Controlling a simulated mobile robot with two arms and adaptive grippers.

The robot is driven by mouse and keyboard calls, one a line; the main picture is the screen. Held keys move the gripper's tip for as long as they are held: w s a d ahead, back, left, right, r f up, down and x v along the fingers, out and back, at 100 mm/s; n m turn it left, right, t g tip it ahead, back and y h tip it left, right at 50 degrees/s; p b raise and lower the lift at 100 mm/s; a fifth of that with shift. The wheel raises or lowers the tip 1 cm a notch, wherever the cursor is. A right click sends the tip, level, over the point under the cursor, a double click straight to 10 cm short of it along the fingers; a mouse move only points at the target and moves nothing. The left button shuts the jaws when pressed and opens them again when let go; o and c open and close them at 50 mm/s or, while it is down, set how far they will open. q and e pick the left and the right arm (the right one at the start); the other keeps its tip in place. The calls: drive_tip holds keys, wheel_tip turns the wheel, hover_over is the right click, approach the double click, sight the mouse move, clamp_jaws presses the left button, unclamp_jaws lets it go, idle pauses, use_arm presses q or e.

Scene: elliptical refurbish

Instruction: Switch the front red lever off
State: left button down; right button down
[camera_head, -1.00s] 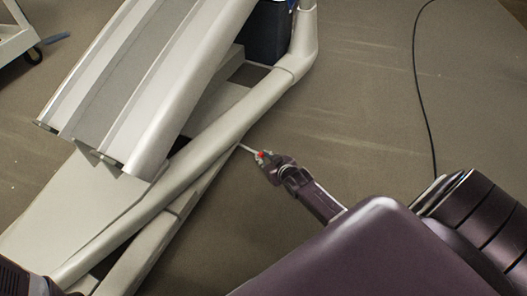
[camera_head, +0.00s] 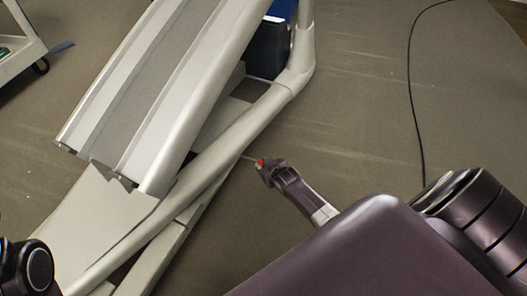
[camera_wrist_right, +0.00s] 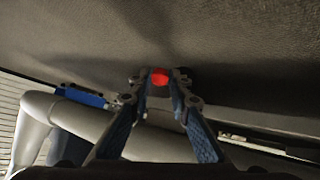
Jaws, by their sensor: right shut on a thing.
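The red lever shows as a small red tip (camera_head: 261,162) on a thin light rod that comes out from beside the grey-white tube frame of the machine. My right gripper (camera_head: 265,169) is at this tip in the head view. In the right wrist view the red tip (camera_wrist_right: 159,78) sits between the fingertips of my right gripper (camera_wrist_right: 160,88), which is shut on it. The fingers hide part of the lever. My left gripper is not in view; only a dark part of my left arm shows at the lower left of the head view.
The grey-white elliptical machine (camera_head: 150,95) fills the left and middle, with a thick tube (camera_head: 235,122) close to the lever. A blue-black box (camera_head: 268,48) is behind it. A cart (camera_head: 20,50) stands at the upper left. A black cable (camera_head: 411,90) lies on open floor at right.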

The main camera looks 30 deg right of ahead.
drive_tip(key=shift+w+a+r, duration=0.15)
drive_tip(key=shift+w+r, duration=0.2)
drive_tip(key=shift+r, duration=0.1)
drive_tip(key=c, duration=2.1)
unclamp_jaws()
drive_tip(key=o, duration=0.3)
drive_tip(key=shift+f, duration=0.1)
drive_tip(key=shift+o, duration=0.2)
drive_tip(key=shift+s, duration=0.1)
drive_tip(key=shift+s, duration=0.1)
drive_tip(key=shift+s, duration=0.35)
drive_tip(key=v, duration=1.1)
drive_tip(key=shift+r, duration=0.2)
drive_tip(key=shift+a, duration=0.1)
